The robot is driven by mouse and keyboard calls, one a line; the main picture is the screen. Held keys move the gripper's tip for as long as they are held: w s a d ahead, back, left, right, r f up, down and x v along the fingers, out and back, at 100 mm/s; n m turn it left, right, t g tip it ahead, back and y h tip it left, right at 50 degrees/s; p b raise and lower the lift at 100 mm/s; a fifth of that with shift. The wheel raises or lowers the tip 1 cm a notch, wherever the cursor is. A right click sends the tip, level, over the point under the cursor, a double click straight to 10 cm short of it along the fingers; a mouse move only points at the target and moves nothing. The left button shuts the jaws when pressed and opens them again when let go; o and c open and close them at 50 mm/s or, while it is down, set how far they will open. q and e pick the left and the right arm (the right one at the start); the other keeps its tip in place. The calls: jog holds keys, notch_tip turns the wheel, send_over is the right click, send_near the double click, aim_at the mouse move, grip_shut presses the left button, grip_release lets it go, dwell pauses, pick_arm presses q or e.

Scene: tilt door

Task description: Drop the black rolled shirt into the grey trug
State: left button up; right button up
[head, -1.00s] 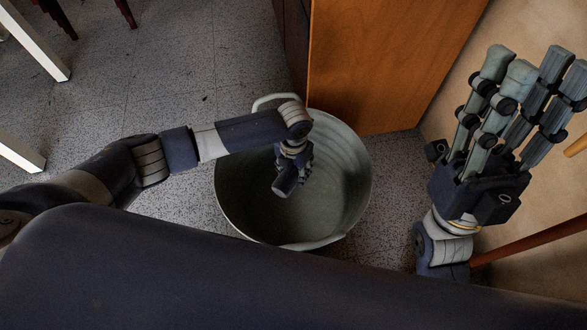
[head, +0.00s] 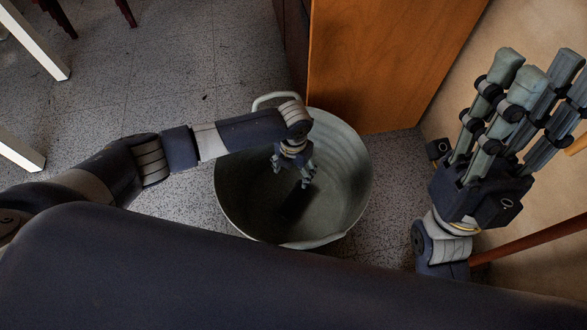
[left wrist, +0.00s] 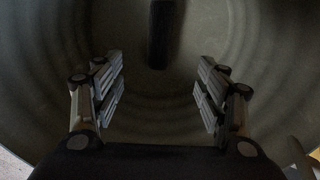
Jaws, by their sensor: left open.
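The grey trug (head: 345,165) stands on the floor at the centre of the head view, its rim and pale handle showing. The black rolled shirt (head: 294,205) is inside the trug's outline, below my left gripper. It also shows in the left wrist view (left wrist: 162,35) as a dark, slightly blurred roll at the top, beyond the fingertips. I cannot tell whether it rests on the bottom. My left gripper (head: 293,175) points down over the trug. It is open and empty, with a wide gap between its fingers (left wrist: 160,90). My right gripper (head: 532,75) points up at the right, away from the trug.
A wooden cabinet or panel (head: 385,60) stands right behind the trug. A beige wall or panel (head: 480,55) runs along the right, with a reddish-brown bar (head: 535,238) low beside it. White legs (head: 30,40) stand at the left. Speckled floor (head: 150,90) is clear left of the trug.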

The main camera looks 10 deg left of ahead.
pick_arm(q)
jog(key=shift+r, duration=0.1)
notch_tip(320, 180, up, 12)
dwell(0.5)
dwell(0.5)
